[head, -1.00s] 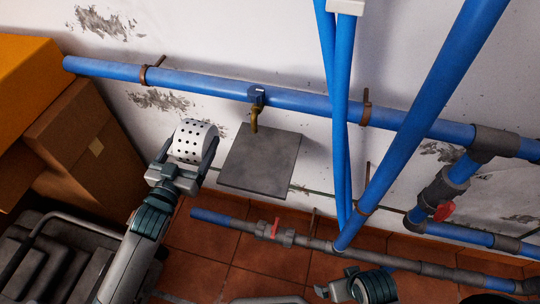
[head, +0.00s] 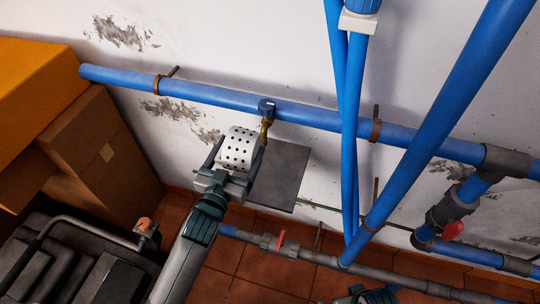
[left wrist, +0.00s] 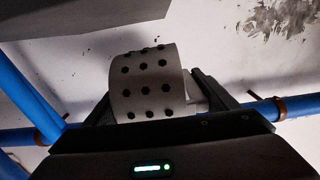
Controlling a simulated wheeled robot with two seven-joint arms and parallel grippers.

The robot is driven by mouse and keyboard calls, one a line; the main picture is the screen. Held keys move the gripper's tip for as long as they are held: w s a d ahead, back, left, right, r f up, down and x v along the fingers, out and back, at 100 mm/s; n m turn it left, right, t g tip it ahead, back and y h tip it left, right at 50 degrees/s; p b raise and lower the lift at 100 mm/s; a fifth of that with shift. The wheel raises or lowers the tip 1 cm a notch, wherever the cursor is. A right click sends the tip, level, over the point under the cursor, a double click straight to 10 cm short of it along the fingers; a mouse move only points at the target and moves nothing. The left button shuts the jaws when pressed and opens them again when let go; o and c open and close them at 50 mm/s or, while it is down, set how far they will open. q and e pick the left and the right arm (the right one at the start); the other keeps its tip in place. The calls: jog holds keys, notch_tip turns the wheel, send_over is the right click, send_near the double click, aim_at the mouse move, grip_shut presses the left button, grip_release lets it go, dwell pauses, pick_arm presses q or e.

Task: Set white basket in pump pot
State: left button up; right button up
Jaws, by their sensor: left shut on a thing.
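The white basket (head: 239,148) is a short white drum with rows of round holes. My left gripper (head: 236,168) is shut on it and holds it up in front of the wall, between its two fingers. In the left wrist view the basket (left wrist: 147,85) sits between the dark fingers. In the head view it overlaps the upper left of a grey plate and is close to a small brass tap (head: 265,130). I cannot make out the pump pot for certain. Only a bit of my right arm shows at the bottom edge; its gripper is out of view.
A grey square plate (head: 281,180) stands out below the tap. A blue pipe (head: 200,92) runs along the wall, and slanting blue pipes (head: 425,125) stand on the right. Cardboard boxes (head: 95,150) and a dark case (head: 75,262) are on the left.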

pick_arm(q)
jog(key=d, duration=0.8)
jog(key=shift+w+d, duration=0.1)
jog(key=shift+w, duration=0.25)
jog(key=shift+f, duration=0.35)
notch_tip(320, 180, down, 3)
jog(key=shift+r+b, duration=0.15)
jog(key=shift+b, duration=0.2)
pick_arm(e)
jog(key=shift+v, duration=1)
pick_arm(q)
jog(key=shift+f, duration=0.2)
pick_arm(e)
jog(key=shift+f, duration=0.1)
